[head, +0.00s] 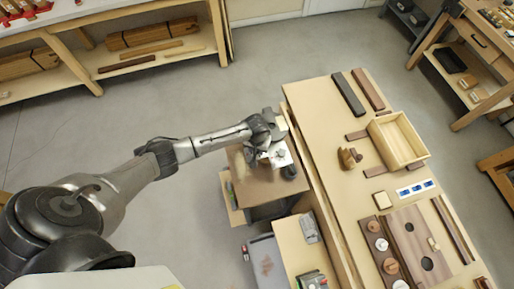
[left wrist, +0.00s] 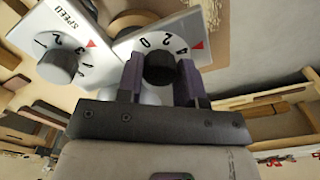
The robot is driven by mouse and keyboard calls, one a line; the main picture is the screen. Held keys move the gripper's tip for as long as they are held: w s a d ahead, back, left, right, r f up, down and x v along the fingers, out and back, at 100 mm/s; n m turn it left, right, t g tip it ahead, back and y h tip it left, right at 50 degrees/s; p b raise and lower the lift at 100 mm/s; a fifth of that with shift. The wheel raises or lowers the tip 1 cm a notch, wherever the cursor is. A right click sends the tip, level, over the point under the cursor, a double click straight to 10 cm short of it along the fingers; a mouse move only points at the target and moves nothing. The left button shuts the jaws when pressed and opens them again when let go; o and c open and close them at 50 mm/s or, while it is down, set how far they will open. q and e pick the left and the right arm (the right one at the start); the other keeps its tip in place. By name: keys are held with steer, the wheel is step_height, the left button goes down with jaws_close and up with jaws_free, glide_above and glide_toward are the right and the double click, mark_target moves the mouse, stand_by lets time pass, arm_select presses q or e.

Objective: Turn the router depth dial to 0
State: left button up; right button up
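The dial between my left fingers has a dark round knob (left wrist: 160,70) on a light plate (left wrist: 205,38) marked 0, 2 and 4. A red triangle on the plate lies just beyond the 4. No name label shows on this plate. My left gripper (left wrist: 160,66) has one finger on each side of the knob, and the knob fills the gap with no clear space visible. In the head view my left gripper (head: 279,158) is over the small brown-topped stand, and the dial detail is too small to read. My right gripper is not in view.
A second plate marked SPEED, with a grey knob (left wrist: 58,65), lies left of the dial. In the head view the long workbench (head: 318,110) stands right of my left arm, with a wooden tray (head: 420,161) and boards on it. Open grey floor lies behind the arm.

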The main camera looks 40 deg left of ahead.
arm_select(q)
steer(key=c, duration=0.4)
